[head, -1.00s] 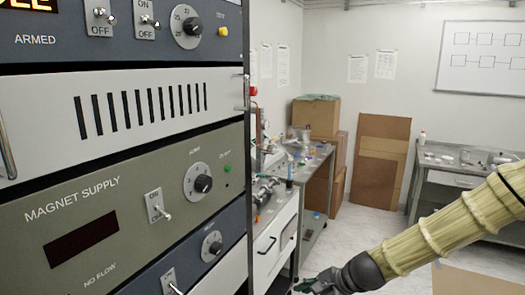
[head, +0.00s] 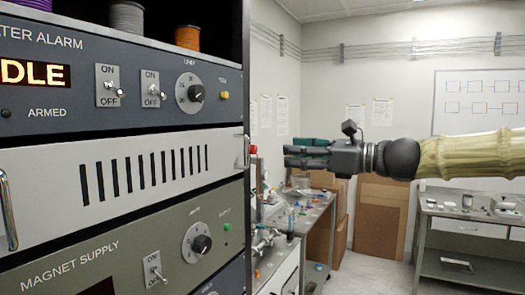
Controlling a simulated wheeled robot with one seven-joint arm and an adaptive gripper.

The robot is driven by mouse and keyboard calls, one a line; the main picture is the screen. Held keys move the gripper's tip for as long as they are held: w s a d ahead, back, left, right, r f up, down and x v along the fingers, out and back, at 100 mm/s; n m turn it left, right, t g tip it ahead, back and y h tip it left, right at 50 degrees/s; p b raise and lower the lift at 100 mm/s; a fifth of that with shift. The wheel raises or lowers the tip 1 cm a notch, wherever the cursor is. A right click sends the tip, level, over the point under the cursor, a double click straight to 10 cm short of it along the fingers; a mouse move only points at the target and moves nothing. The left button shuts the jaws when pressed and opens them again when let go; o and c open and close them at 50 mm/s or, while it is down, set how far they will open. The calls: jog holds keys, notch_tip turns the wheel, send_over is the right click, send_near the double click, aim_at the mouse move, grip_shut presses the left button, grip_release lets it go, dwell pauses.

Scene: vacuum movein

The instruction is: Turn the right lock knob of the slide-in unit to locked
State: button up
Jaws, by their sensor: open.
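The white vented unit (head: 140,165) sits in the rack between the WATER ALARM panel (head: 60,85) and the MAGNET SUPPLY panel (head: 120,245). I take it for the slide-in unit. It has a metal handle at its left end (head: 7,208) and another at its right end (head: 245,151). I cannot make out a right lock knob or its setting at this size. My gripper (head: 290,156) is in the head view, to the right of the rack's edge, level with the right handle. Its fingers point left, open and empty, apart from the unit in the picture.
Toggle switches and dials stick out of the panels above and below. A cluttered bench (head: 310,205) and cardboard (head: 378,220) stand behind my arm.

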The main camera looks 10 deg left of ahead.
aim_at(255, 150)
jog(key=p+x, duration=0.2)
jog(key=x, duration=0.8)
jog(key=shift+f+p, duration=0.1)
jog(key=shift+p, duration=0.25)
jog(key=shift+c, duration=0.2)
grip_shut()
